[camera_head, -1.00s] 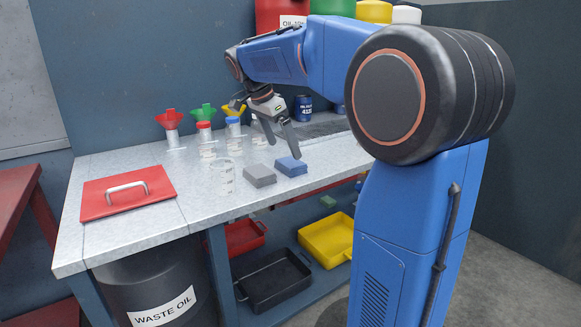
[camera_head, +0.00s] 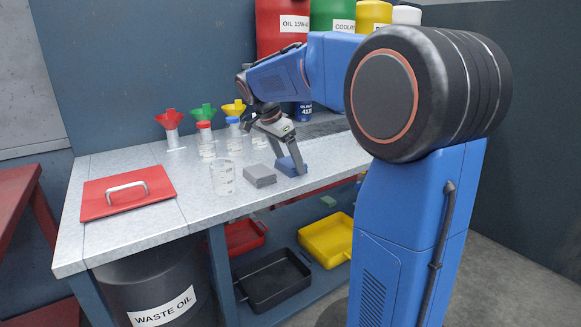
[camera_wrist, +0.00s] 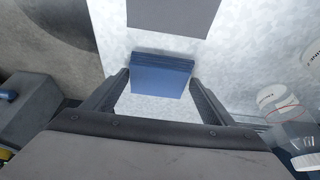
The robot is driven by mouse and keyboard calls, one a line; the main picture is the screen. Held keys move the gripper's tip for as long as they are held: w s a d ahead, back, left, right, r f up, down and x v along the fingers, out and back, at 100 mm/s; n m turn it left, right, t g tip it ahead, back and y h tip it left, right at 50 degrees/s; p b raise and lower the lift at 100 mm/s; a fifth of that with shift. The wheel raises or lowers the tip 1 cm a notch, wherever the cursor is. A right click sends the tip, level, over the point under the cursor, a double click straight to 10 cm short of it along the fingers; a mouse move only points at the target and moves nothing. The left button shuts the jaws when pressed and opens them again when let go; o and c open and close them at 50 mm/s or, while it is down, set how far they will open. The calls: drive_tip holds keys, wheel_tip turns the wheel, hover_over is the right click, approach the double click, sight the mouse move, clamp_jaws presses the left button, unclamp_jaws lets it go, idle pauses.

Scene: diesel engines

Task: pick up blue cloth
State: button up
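The blue cloth (camera_head: 289,168) is a flat folded block lying on the light metal bench top, to the right of a similar grey cloth (camera_head: 260,176). My gripper (camera_head: 290,170) points down at the blue cloth, its fingers overlapping it in the head view. In the wrist view the blue cloth (camera_wrist: 161,75) lies between and slightly beyond the two spread fingertips (camera_wrist: 160,76), with a gap on each side. My gripper is open and holds nothing. The grey cloth (camera_wrist: 172,14) shows at the top of the wrist view.
A clear beaker (camera_head: 223,178) stands left of the grey cloth. Bottles with coloured funnels (camera_head: 203,115) stand behind. A red lid with a handle (camera_head: 127,192) lies at the left of the bench. Yellow (camera_head: 327,238) and black trays (camera_head: 272,278) sit below.

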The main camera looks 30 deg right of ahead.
drive_tip(key=c, duration=0.5)
drive_tip(key=shift+c, duration=0.2)
drive_tip(key=shift+r, duration=0.1)
wheel_tip(320, 180, up, 28)
drive_tip(key=shift+o, duration=0.7)
